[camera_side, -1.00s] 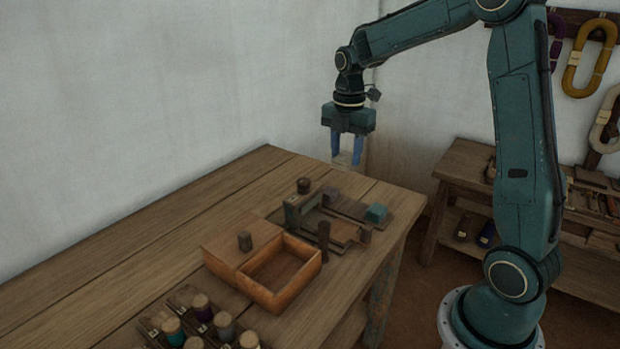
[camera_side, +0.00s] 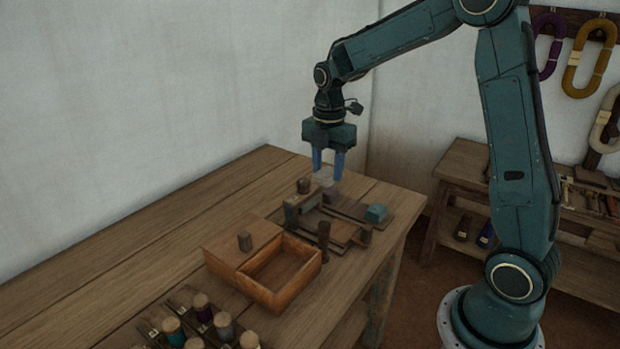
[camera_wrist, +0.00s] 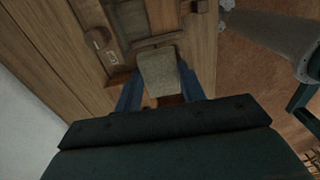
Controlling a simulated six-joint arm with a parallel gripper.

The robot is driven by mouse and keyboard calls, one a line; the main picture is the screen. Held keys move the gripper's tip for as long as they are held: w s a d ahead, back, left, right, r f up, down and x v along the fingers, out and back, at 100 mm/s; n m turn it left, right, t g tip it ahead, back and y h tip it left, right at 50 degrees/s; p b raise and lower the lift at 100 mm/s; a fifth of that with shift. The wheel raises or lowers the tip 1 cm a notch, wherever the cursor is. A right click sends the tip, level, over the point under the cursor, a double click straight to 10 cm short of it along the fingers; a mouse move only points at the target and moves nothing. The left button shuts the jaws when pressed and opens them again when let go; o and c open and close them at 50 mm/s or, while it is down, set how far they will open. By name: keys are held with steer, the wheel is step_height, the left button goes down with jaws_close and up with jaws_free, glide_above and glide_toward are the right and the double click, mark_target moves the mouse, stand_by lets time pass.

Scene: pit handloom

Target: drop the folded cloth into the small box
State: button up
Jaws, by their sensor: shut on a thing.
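My gripper (camera_side: 328,170) has two blue fingers and is shut on a pale grey-beige folded cloth (camera_side: 326,178). In the wrist view the cloth (camera_wrist: 158,72) lies between the fingers as a squarish pad. In the side view the cloth hangs above the back of the wooden fixture on the table. The small box (camera_side: 290,292) is an orange-brown wooden box nearer the camera, left of and below the gripper in the picture. Its right compartment is open and looks empty. A flat top with a dark knob covers its left part.
The wooden fixture (camera_side: 345,232) with upright pegs and a teal block (camera_side: 376,213) stands between gripper and box. A dark peg (camera_side: 323,240) rises at the box's back right corner. Several spools (camera_side: 222,325) stand in front. The table's left side (camera_side: 150,240) is clear.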

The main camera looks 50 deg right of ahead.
steer(key=a+f, duration=0.3)
steer(key=a, duration=0.4)
steer(key=w+a+f, duration=0.1)
steer(key=a+f, duration=0.2)
steer(key=a, duration=0.4)
steer(key=shift+a+f, duration=0.3)
steer(key=shift+f, duration=0.1)
steer(key=shift+w+f, duration=0.1)
steer(key=shift+f, duration=0.05)
steer(key=shift+f, duration=2.8)
steer(key=o, duration=1.1)
steer(key=shift+r, duration=0.1)
